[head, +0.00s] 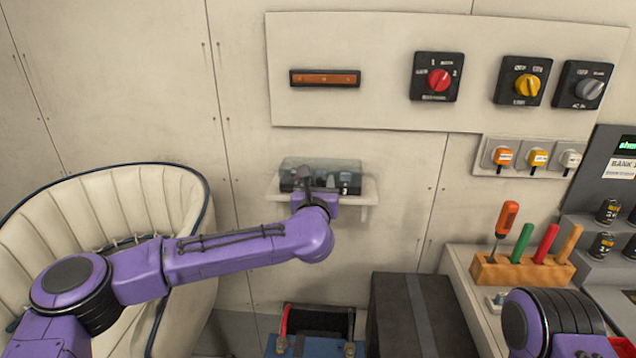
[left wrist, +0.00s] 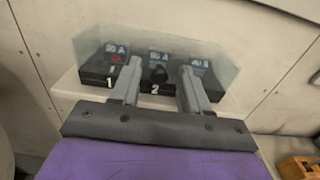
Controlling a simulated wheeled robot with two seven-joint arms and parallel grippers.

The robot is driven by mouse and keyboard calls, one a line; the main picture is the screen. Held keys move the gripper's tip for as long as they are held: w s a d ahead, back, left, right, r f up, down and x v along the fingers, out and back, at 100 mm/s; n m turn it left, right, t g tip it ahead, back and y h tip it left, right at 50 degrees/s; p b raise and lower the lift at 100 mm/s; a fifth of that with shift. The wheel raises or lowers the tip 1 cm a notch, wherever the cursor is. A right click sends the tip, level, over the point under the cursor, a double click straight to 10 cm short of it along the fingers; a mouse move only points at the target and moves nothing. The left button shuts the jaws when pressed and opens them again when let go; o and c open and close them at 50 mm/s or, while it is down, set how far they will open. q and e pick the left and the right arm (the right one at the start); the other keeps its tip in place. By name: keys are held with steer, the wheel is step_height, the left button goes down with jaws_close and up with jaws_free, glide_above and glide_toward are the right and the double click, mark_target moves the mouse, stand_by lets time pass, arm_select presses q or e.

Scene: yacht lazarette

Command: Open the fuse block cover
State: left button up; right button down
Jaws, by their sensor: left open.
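The fuse block (head: 345,188) is a dark unit on a small white wall shelf. Its clear cover (head: 340,165) appears to sit over it. My left gripper (head: 306,181) is at the front of the block. In the left wrist view its two fingers (left wrist: 160,80) are apart, with a dark knob-like part seen between them. I cannot tell whether the fingertips touch the cover. My right gripper is out of view.
A panel (head: 300,110) with rotary switches is above the shelf. A cream padded seat (head: 180,205) is at left. A dark box (head: 395,310) stands below right, and a wooden holder (head: 520,275) with coloured tools is on the right bench.

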arm_select(q)
jaws_close()
steer(key=shift+r, duration=0.1)
steer(key=shift+r+p, duration=0.2)
steer(key=shift+p, duration=0.15)
steer(key=shift+w+r+g+p, duration=0.2)
steer(key=shift+r+g+p, duration=0.9)
steer(key=shift+p, duration=1.15)
steer(key=shift+w+r+g+p, duration=0.2)
steer(key=shift+r+g+p, duration=0.95)
steer(key=shift+p, duration=1.1)
steer(key=shift+w+r+g+p, duration=0.2)
steer(key=shift+r+g+p, duration=0.9)
steer(key=shift+p, duration=1.15)
steer(key=shift+f+g, duration=0.15)
steer(key=shift+g, duration=0.1)
